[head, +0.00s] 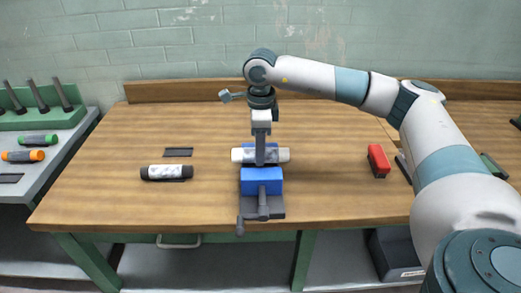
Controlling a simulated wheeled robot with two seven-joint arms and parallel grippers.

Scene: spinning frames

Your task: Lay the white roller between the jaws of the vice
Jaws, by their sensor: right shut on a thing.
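The blue vice (262,182) stands on the wooden workbench near its front edge, with its grey handle toward me. The white roller (277,155) lies level and crosswise at the vice's jaws, its ends sticking out to left and right. My right gripper (260,160) reaches down from above and is shut on the roller's middle, hiding that part. I cannot tell whether the roller rests in the jaws or is held just above them. My left gripper is not in view.
A black-ended roller (167,172) and a dark flat plate (178,152) lie left of the vice. A red block (378,161) is to the right. A side shelf (55,150) at left holds green and orange rollers. Bare bench lies around the vice.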

